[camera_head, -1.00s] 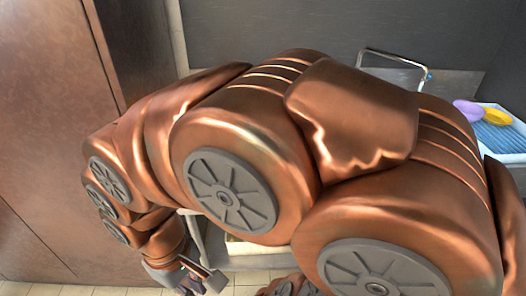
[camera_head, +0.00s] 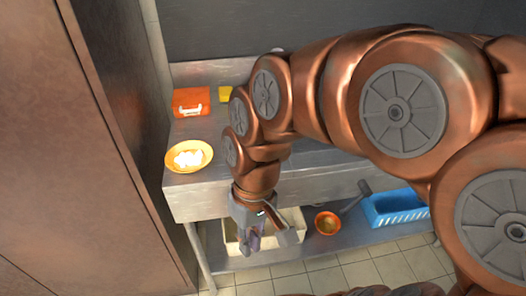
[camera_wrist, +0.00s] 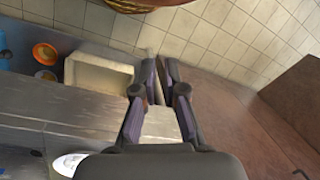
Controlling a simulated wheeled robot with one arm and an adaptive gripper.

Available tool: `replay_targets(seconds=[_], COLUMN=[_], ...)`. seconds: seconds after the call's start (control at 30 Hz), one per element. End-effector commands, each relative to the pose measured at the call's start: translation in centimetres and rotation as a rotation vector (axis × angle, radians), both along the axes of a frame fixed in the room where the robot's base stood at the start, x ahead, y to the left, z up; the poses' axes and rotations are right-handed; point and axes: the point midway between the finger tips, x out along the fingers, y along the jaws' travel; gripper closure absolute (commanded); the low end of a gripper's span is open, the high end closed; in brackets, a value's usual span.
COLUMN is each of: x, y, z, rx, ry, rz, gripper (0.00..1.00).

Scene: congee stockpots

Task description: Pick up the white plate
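In the wrist view a white rounded thing (camera_wrist: 68,163) lies on the metal counter at the lower left, partly cut off; I cannot tell if it is the white plate. No plain white plate shows clearly there. My gripper (camera_head: 250,246) points down, right of this dish, in front of the counter's edge. In the wrist view its fingertips (camera_wrist: 161,65) are close together. Nothing visible is held.
The counter (camera_head: 205,190) carries an orange-red box (camera_head: 191,101) and a yellow thing (camera_head: 225,94). The shelf below holds a cream bin (camera_head: 232,240), an orange bowl (camera_head: 327,223) and a blue basket (camera_head: 397,207). A brown panel (camera_head: 60,150) stands at left. My arm hides the counter's right part.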

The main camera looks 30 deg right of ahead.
Motion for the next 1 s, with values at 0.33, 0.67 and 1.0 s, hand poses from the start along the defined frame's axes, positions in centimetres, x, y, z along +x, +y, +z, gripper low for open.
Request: replay_targets(seconds=[0.33, 0.67, 1.0], x=[14.9, 23.2, 23.3], y=[-3.7, -20.7, -30.1], z=[0.5, -0.5, -2.4], rx=[0.39, 0.581, 0.596], ry=[-0.276, -0.637, -0.789], rz=[-0.065, -0.32, -0.461], gripper=[0.9, 0.9, 0.9])
